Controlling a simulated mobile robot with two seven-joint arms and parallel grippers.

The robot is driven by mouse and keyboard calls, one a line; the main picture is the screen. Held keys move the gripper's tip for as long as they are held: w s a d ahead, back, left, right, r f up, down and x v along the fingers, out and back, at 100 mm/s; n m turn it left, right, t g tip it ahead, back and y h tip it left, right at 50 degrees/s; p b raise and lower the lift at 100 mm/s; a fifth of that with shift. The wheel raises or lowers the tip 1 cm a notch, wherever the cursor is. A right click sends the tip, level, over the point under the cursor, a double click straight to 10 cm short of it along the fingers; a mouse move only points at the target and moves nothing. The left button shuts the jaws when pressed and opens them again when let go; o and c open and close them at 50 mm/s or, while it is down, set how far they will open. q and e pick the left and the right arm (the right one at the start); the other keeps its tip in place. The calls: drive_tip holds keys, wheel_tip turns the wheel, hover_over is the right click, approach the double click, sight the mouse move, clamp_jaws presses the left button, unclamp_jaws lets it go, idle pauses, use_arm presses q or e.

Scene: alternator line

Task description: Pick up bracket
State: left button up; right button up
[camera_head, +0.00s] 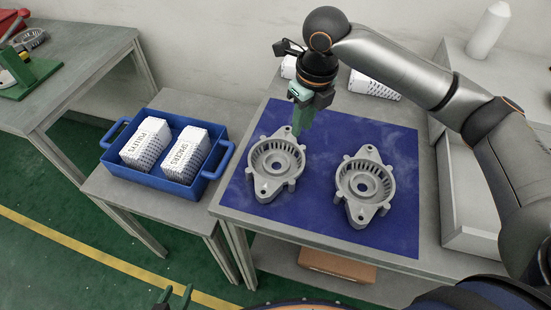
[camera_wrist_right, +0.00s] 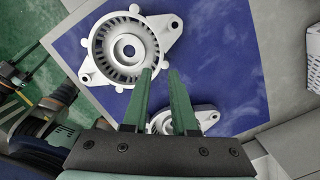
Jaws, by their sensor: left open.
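Two grey metal brackets lie on the blue mat (camera_head: 300,213), the left bracket (camera_head: 275,166) and the right bracket (camera_head: 364,186). Each is a slotted ring with lugs. My right gripper (camera_head: 301,130) is just above the upper right rim of the left bracket, fingers pointing down. In the right wrist view, its green fingers (camera_wrist_right: 161,72) are apart with nothing between the tips, close to the left bracket's rim (camera_wrist_right: 125,50). They partly hide the right bracket (camera_wrist_right: 207,115). My left gripper (camera_head: 176,294) is open and empty at the bottom edge, away from the brackets.
A blue tray (camera_head: 155,181) with two white printed boxes stands left of the mat. More white boxes (camera_head: 374,86) stand behind the mat. A cardboard box (camera_head: 337,265) is on the shelf below. The mat's front strip is clear.

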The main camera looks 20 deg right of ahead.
sight(297, 145)
drive_tip(key=f, duration=0.5)
drive_tip(key=w+f, duration=0.1)
drive_tip(key=f, duration=0.2)
drive_tip(key=shift+a, duration=0.1)
clamp_jaws()
drive_tip(key=shift+w, duration=0.1)
drive_tip(key=shift+r, duration=0.1)
idle(1.1)
